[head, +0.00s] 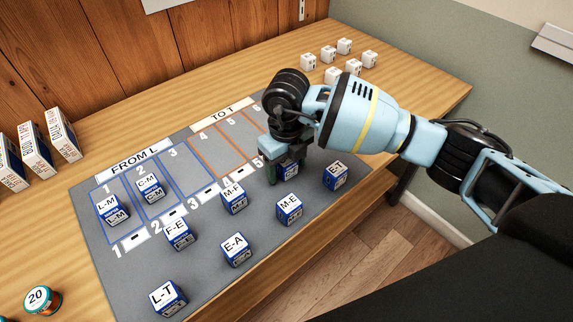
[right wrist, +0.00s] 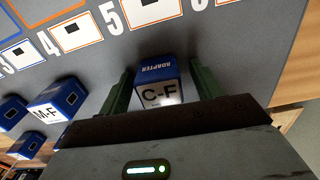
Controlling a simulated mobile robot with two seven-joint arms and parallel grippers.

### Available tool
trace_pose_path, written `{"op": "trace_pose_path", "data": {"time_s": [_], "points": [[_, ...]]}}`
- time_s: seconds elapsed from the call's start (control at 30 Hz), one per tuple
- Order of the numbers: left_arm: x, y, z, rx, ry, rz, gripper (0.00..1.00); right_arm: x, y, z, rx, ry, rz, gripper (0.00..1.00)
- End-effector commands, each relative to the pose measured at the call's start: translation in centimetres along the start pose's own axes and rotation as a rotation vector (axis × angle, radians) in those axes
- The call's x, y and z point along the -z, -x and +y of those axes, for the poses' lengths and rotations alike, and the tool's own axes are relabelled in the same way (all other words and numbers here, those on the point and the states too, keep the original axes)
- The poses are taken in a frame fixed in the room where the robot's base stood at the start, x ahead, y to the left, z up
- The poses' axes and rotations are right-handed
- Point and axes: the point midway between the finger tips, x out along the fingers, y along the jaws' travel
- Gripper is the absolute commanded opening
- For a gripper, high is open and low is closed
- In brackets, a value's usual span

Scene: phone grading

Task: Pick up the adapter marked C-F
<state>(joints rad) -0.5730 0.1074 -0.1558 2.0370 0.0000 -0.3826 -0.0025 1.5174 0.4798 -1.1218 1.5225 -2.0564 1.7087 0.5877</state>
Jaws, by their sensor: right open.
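The adapter marked C-F (right wrist: 160,88) is a blue and white block on the grey mat. In the right wrist view it stands between the two green fingers of my right gripper (right wrist: 163,95), which is open around it. In the head view the gripper (head: 286,172) mostly hides this block, and only part of its blue side shows below the wrist. I cannot tell whether either finger touches it. My left gripper is not in view.
Adapters M-F (head: 234,198), M-E (head: 289,208) and E-T (head: 335,174) stand close by. L-M (head: 112,211) and C-M (head: 150,188) stand in slots 1 and 2 of the grey mat (head: 205,278). White blocks (head: 344,46) are at the back right. A round tin (head: 42,299) is front left.

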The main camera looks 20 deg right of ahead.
Motion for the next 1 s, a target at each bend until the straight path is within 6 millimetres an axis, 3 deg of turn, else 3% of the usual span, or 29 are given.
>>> {"op": "trace_pose_path", "data": {"time_s": [0.13, 0.5, 0.77, 1.0], "points": [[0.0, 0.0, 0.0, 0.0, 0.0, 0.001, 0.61, 0.0, 0.1, 0.0, 0.0, 0.0, -0.001, 0.64], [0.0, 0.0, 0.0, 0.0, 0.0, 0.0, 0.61, 0.0, 0.1, 0.0, 0.0, 0.0, -0.001, 0.18], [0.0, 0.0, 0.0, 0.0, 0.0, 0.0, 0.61, -0.1, 0.4, 0.0, 0.0, -0.001, -0.002, 0.17], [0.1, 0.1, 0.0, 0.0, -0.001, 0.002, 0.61, -0.1, 3.9, 0.0, 0.0, -0.001, -0.006, 0.17]]}}
